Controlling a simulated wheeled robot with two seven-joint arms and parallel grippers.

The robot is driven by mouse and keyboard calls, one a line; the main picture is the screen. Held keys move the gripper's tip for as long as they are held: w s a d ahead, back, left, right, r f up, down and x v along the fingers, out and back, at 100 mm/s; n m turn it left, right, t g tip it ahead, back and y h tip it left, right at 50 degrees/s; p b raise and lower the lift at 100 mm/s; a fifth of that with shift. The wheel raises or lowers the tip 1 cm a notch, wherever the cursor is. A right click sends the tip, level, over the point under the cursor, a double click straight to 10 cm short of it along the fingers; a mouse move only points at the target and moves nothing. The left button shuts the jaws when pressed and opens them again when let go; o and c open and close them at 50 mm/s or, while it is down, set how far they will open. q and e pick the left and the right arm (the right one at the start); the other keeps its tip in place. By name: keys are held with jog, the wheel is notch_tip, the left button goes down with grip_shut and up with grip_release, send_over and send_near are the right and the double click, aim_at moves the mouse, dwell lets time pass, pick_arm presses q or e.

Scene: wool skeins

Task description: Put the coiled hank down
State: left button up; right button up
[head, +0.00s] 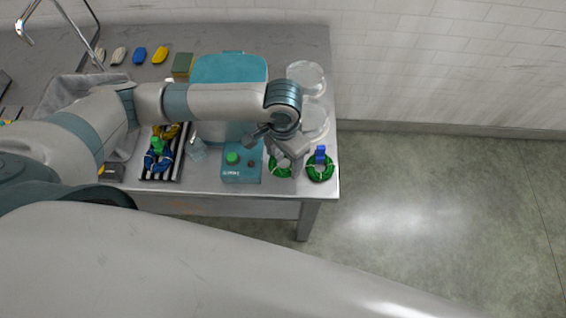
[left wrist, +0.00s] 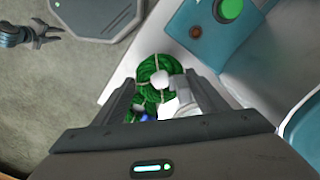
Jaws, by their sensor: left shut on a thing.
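The coiled hank is a green ring of wool (head: 272,168) with pale ties, at the front right of the table. In the left wrist view the hank (left wrist: 146,70) shows a white piece at its middle. My left gripper (head: 290,168) is over this hank and shut on it; its two fingers also show in the left wrist view (left wrist: 155,92). I cannot tell whether the hank touches the table. A second green hank (head: 320,174) with a blue piece lies just to the right. My right gripper (left wrist: 40,35) shows small and far off in the left wrist view.
A teal device with a green button (head: 241,176) stands left of the hank. A teal box (head: 228,70) and clear round dishes (head: 306,75) are behind. A striped rack with blue wool (head: 158,160) is farther left. The table's right edge is close to the second hank.

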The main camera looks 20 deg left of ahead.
aim_at(284, 162)
pick_arm(q)
notch_tip(284, 162, down, 3)
jog(key=shift+r+p, duration=0.15)
jog(key=shift+p, duration=0.45)
jog(key=shift+f, duration=0.65)
jog(key=o, duration=1)
jog(key=shift+f, duration=0.1)
jog(key=shift+r, duration=0.5)
notch_tip(284, 162, up, 11)
jog(key=shift+r+b, duration=0.15)
jog(key=shift+b, duration=1.1)
